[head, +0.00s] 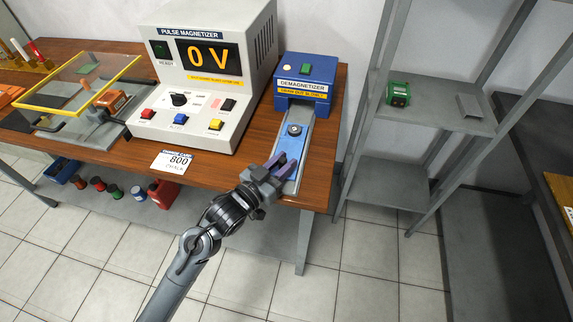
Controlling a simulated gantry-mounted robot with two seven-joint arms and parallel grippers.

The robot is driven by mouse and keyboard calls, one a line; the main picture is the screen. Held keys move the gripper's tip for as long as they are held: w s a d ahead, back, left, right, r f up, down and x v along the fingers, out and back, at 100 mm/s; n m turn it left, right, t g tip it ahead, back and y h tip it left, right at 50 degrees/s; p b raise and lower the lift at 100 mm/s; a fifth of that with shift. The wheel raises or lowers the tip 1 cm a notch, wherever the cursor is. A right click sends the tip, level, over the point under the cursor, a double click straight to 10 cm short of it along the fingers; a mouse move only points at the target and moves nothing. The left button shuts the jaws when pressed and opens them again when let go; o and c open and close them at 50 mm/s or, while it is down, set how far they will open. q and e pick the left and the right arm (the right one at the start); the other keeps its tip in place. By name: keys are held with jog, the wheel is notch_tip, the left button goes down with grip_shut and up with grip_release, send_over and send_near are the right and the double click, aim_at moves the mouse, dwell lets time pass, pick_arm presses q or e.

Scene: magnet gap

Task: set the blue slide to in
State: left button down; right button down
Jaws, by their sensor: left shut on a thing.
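The blue slide (300,143) lies on a grey track that runs out of the front of the blue demagnetizer box (303,72). The slide is outside the box, toward the near end of the track. A small dark round piece with a pale top (294,129) sits on it. My left gripper (282,164) is at the slide's near end, shut on it; the fingers hide the exact grip. My right gripper is not in view.
The pulse magnetizer (205,75), reading 0 V, stands left of the demagnetizer. A yellow-framed clear guard (80,80) is farther left. A grey shelf (435,118) with a green device (398,94) stands right of the table. The track between slide and box looks clear.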

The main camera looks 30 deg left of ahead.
pick_arm(q)
jog(key=c, duration=1)
grip_release()
jog(key=shift+s, duration=0.1)
jog(key=shift+s+a+p, duration=0.2)
jog(key=shift+s+p, duration=0.15)
jog(key=shift+s, duration=0.2)
jog(key=p+v, duration=0.2)
jog(key=v, duration=0.7)
jog(key=shift+s, duration=0.25)
